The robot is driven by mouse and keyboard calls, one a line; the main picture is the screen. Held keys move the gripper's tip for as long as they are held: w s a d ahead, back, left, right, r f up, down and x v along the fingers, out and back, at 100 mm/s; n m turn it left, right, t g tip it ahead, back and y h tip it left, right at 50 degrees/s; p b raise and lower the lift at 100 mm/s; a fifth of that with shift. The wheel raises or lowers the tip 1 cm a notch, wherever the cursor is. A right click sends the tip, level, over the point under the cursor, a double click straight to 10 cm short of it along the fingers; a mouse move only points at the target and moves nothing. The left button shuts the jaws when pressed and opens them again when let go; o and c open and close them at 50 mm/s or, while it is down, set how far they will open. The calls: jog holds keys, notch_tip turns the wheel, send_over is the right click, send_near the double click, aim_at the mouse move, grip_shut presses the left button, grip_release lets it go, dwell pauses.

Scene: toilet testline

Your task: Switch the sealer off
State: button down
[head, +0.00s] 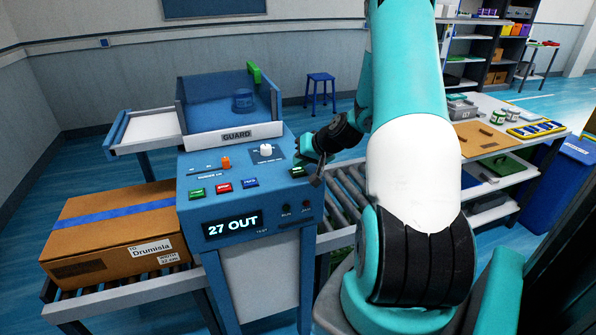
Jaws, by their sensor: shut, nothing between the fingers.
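The sealer (247,205) is a blue machine with a sloped control panel, in the middle left of the head view. Its panel has an orange knob (226,163), a white knob (266,150), and green (197,192), red (223,187) and blue (250,183) buttons in a row. A further dark green button (297,171) sits at the panel's right edge. My gripper (316,180) is shut and empty at the panel's right edge, close to that button. I cannot tell whether it touches anything.
A clear blue box marked GUARD (237,136) stands behind the panel. A taped carton (115,230) lies on rollers at the left. More rollers (345,190) run to the right, partly behind my arm. A workbench (490,132) with containers stands at the right, a blue stool (320,92) at the back.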

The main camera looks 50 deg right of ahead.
aim_at(300, 170)
dwell(0.3)
jog(key=shift+f+b, duration=0.45)
jog(key=shift+b, duration=0.1)
dwell(0.4)
jog(key=shift+r+p, duration=0.3)
jog(key=shift+r, duration=0.15)
jog(key=shift+r, duration=0.1)
notch_tip(300, 170, up, 6)
jog(key=p, duration=0.4)
dwell(0.5)
